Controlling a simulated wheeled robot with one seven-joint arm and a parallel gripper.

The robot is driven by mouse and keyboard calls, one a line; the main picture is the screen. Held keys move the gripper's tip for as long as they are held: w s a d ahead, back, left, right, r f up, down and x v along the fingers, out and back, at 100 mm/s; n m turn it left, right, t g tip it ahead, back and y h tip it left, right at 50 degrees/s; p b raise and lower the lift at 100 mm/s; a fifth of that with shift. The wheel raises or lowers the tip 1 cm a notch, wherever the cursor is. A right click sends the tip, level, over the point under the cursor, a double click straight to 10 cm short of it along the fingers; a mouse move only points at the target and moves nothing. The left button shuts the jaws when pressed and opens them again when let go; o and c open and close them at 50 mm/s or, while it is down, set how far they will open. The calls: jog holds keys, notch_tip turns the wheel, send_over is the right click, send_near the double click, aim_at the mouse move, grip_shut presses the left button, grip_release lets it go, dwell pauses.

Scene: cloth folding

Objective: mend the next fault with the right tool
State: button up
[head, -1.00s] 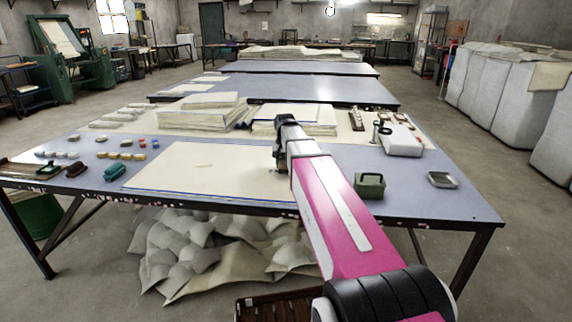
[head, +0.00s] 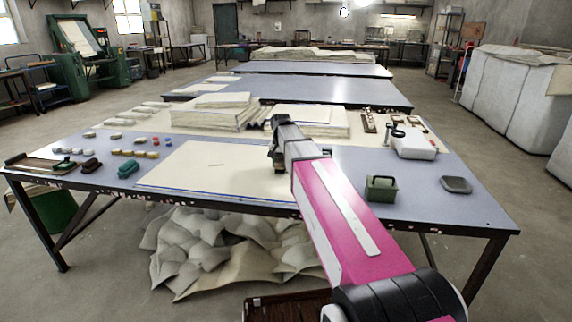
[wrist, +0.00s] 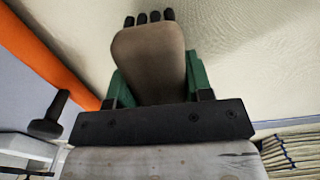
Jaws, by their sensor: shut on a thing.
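A cream cloth panel (head: 195,172) with a blue line along its front edge lies flat on the worktable (head: 440,210). A small faint grey mark shows on its upper middle. My gripper (head: 279,164) is over the panel's right part; the head view does not show clearly what it holds. In the wrist view my gripper (wrist: 157,75) is shut on a rounded brown-grey tool (wrist: 150,55) with green parts at its sides and several black tips at its far end. Cream cloth lies behind it. I cannot tell whether it touches the cloth.
A green brush (head: 128,168), a dark brush (head: 91,164) and several small coloured pieces lie at left. Cloth stacks (head: 207,112) stand behind. A green box (head: 380,189), a grey dish (head: 456,184) and a white machine (head: 414,146) stand at right.

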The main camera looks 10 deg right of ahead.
jog(key=shift+w+a, duration=0.25)
jog(key=shift+a, duration=0.45)
jog(key=shift+f, duration=0.2)
jog(key=shift+s+d+f, duration=0.1)
jog(key=shift+s+d, duration=0.35)
jog(key=shift+d, duration=0.85)
jog(key=shift+s+d+f, duration=0.1)
jog(key=shift+s+d, duration=0.35)
jog(key=shift+d, duration=0.8)
jog(key=shift+s+d+f, duration=0.1)
jog(key=shift+s+d, duration=0.35)
jog(key=shift+d, duration=0.85)
jog(key=shift+w+a+r, duration=0.1)
jog(key=shift+w+a, duration=0.15)
jog(key=shift+a, duration=0.45)
jog(key=shift+w+a+f, duration=0.1)
jog(key=shift+w+a, duration=0.15)
jog(key=shift+a, duration=0.4)
jog(key=shift+w+a+r, duration=0.1)
jog(key=shift+w+a, duration=0.15)
jog(key=shift+a, duration=0.45)
jog(key=shift+w+a, duration=0.3)
jog(key=shift+a, duration=0.55)
jog(key=shift+w+a, duration=0.25)
jog(key=shift+a, duration=0.6)
jog(key=shift+a+f, duration=0.1)
jog(key=shift+f, duration=0.15)
